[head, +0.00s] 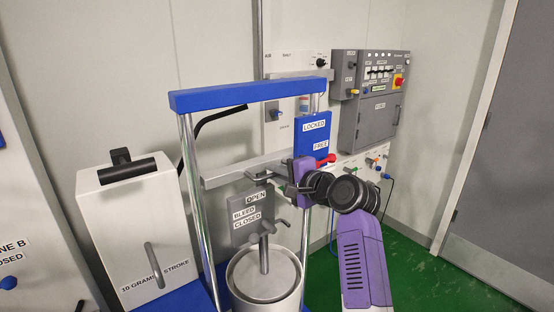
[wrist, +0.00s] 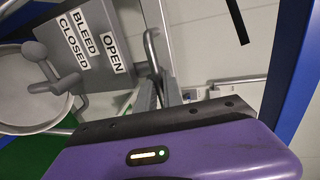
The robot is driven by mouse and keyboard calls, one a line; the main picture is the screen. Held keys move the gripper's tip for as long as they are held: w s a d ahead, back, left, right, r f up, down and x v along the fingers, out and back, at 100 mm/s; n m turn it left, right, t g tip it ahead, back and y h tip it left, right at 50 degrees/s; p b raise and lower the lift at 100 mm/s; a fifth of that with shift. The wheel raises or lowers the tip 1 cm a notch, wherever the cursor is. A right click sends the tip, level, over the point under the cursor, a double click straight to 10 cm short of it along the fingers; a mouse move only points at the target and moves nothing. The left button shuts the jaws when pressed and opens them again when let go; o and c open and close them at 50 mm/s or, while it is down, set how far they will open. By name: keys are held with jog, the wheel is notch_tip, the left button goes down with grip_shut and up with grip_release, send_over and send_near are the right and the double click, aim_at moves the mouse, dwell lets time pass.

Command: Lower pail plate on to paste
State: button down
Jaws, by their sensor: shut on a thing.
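The pail (head: 234,294) stands inside the press frame, and the round pail plate (head: 266,282) shows within its rim with a grey rod rising from it. I cannot tell whether the plate touches the paste, which is hidden. The pail and plate also show at the left of the wrist view (wrist: 22,100). The grey crossbar (head: 225,176) spans the frame's posts above the pail. My gripper (head: 270,180) is at the crossbar, above the bleed panel (head: 250,214). It is shut on a grey bar handle (wrist: 152,45), which runs between the fingers in the wrist view.
A blue top beam (head: 245,95) caps the press. A red lever (head: 327,160) sits by the blue LOCKED/FREE plate (head: 312,135). A white metering box (head: 140,235) stands left. Grey control boxes (head: 375,95) hang behind. Green floor (head: 425,265) is open at right.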

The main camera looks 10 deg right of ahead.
jog(key=shift+f, duration=0.5)
jog(key=c, duration=1.5)
grip_release()
jog(key=shift+r, duration=0.15)
jog(key=shift+s+d, duration=0.1)
jog(key=b+v, duration=0.1)
jog(key=v, duration=0.6)
jog(key=shift+s, duration=0.3)
